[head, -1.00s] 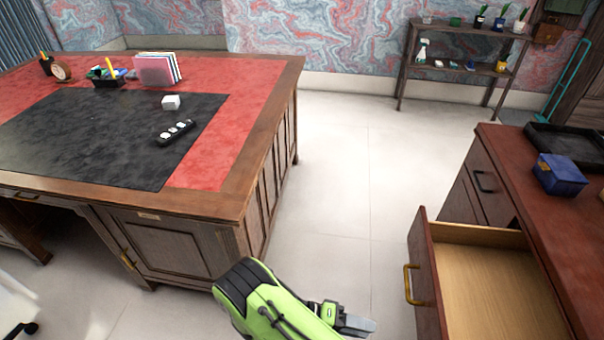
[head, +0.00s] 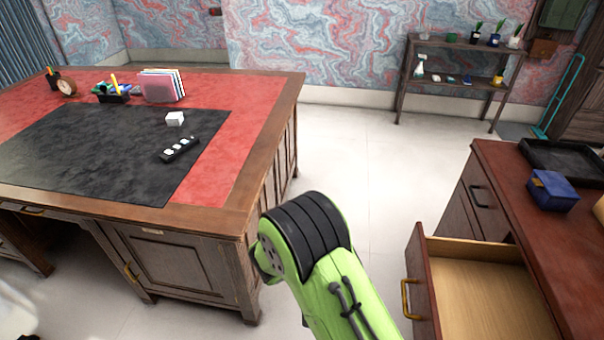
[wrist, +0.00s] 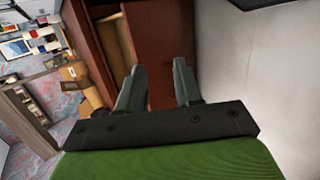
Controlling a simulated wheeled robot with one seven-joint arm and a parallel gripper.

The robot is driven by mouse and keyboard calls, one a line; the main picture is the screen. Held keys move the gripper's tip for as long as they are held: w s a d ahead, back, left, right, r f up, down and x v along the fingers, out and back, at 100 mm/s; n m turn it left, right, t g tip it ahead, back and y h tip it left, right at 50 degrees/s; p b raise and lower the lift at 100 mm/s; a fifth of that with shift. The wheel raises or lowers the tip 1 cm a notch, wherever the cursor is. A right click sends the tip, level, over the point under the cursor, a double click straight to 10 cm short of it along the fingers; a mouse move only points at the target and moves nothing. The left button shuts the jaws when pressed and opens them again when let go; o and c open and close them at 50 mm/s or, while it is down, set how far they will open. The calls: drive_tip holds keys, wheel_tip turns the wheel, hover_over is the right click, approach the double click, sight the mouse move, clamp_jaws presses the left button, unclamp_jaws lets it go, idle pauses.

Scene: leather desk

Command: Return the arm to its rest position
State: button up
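My green and black arm (head: 325,265) rises at the bottom middle of the head view, between the desk and the open drawer. My gripper is out of frame in the head view. In the wrist view my gripper (wrist: 160,85) shows two grey fingers spread apart with a gap between them. Nothing is held between the fingers. Beyond them are reddish-brown furniture and pale floor.
The large desk (head: 240,190) with a red and black top stands left. A cabinet (head: 500,165) at right has its drawer (head: 470,290) pulled out, near my arm. A blue box (head: 552,190) and black tray (head: 565,160) sit on it. Floor between is clear.

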wheel_tip(320, 180, up, 19)
drive_tip(key=s+d+t+y+p, duration=0.3)
drive_tip(key=y+p, duration=0.1)
drive_tip(key=y, duration=0.2)
drive_tip(key=s+r+n+t+y+p, duration=0.2)
drive_tip(key=s+r+t, duration=0.4)
drive_tip(key=r, duration=0.5)
drive_tip(key=s+y+p, duration=0.1)
drive_tip(key=s, duration=0.1)
drive_tip(key=shift+s+a+r+p, duration=0.15)
drive_tip(key=shift+s+r+p, duration=0.15)
drive_tip(key=shift+s+p, duration=0.1)
